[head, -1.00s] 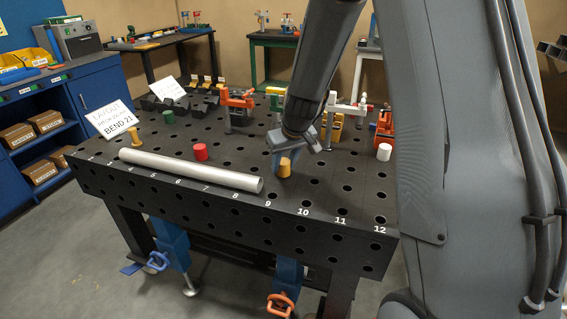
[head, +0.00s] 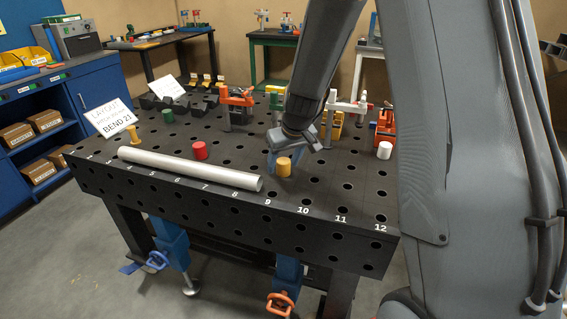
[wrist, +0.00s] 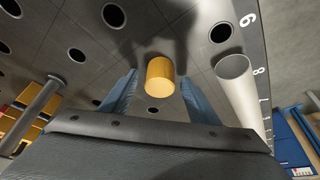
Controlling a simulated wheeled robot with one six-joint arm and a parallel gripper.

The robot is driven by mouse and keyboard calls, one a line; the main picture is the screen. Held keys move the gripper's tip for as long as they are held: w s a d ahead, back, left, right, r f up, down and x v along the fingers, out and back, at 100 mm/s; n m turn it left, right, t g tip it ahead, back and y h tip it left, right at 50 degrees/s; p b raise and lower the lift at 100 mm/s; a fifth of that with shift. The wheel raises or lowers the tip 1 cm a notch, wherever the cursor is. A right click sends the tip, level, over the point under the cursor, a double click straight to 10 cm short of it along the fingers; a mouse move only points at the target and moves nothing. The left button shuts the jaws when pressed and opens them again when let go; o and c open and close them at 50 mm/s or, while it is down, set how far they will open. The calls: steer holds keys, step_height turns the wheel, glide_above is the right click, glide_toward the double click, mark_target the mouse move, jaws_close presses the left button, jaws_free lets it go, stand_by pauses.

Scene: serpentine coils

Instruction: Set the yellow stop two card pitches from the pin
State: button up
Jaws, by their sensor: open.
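The yellow stop (head: 283,167) is a short cylinder standing upright on the dark perforated table, near the number 9 on the front edge. It also shows in the wrist view (wrist: 159,77), ahead of and between my finger tips. My gripper (head: 276,154) is open and low behind the yellow stop, with a blue finger beside it; the fingers stand apart in the wrist view (wrist: 157,88). A long silver tube (head: 190,168) lies along the numbered edge, its right end left of the stop. Which piece is the pin I cannot tell.
A red cylinder (head: 200,150) stands behind the tube, a green one (head: 167,117) farther back, a tan peg (head: 135,141) near the tube's left end. A white cylinder (head: 384,150) stands at right. Clamps (head: 236,98) line the back.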

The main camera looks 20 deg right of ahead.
steer(key=v, duration=0.7)
steer(key=s+f+m+g, duration=0.1)
steer(key=s+f+g, duration=0.1)
steer(key=s, duration=1)
steer(key=s+f+m+g, duration=0.1)
steer(key=s+f, duration=0.1)
steer(key=s, duration=1)
steer(key=shift+a+g+h+b, duration=0.25)
steer(key=shift+g+h+b, duration=0.1)
steer(key=shift+g+h, duration=0.05)
